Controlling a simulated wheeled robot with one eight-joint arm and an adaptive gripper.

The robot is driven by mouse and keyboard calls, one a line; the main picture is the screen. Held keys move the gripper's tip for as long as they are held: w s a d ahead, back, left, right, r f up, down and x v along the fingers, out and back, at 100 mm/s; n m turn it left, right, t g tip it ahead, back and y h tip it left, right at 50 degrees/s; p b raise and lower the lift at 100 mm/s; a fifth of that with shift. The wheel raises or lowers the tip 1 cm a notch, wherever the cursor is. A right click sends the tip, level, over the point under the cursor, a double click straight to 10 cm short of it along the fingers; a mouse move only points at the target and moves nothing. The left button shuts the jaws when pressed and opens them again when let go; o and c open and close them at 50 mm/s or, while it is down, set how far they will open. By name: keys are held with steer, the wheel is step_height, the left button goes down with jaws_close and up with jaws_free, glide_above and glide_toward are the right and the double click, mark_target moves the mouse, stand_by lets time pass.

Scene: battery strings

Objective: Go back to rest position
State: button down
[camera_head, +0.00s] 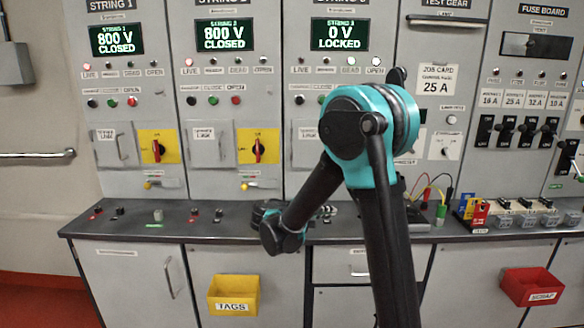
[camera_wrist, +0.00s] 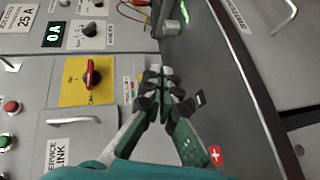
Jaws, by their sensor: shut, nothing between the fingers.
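My arm rises in front of the String 3 panel in the head view, with its teal elbow (camera_head: 360,125) high and its forearm folded down toward the bench. My gripper (camera_wrist: 165,78) is shut and empty in the wrist view, over the bench's back edge. In the head view the fingers are largely hidden behind the wrist. A red rotary switch (camera_wrist: 92,77) on a yellow plate lies left of the fingers in the wrist view, apart from them.
The bench (camera_head: 130,228) runs below the panels, with small terminals along it. A yellow TAGS bin (camera_head: 233,295) and a red SCRAP bin (camera_head: 531,287) hang on its front. Coloured leads (camera_head: 430,190) and fuse parts lie at the right. String 3's display (camera_head: 340,34) reads 0 V LOCKED.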

steer(key=s+d+f+m+g+y, duration=0.2)
steer(key=s+d+f+g+y, duration=0.25)
steer(key=s+d+f, duration=0.5)
steer(key=s+a+f+m+y, duration=0.1)
steer(key=s+y, duration=0.3)
steer(key=s, duration=0.4)
steer(key=s+a+f+m+y, duration=0.1)
steer(key=s+f+y, duration=0.3)
steer(key=s, duration=0.4)
steer(key=shift+s+a+f+m, duration=0.3)
steer(key=shift+s+a+m, duration=0.1)
steer(key=shift+m, duration=0.2)
steer(key=shift+t, duration=0.25)
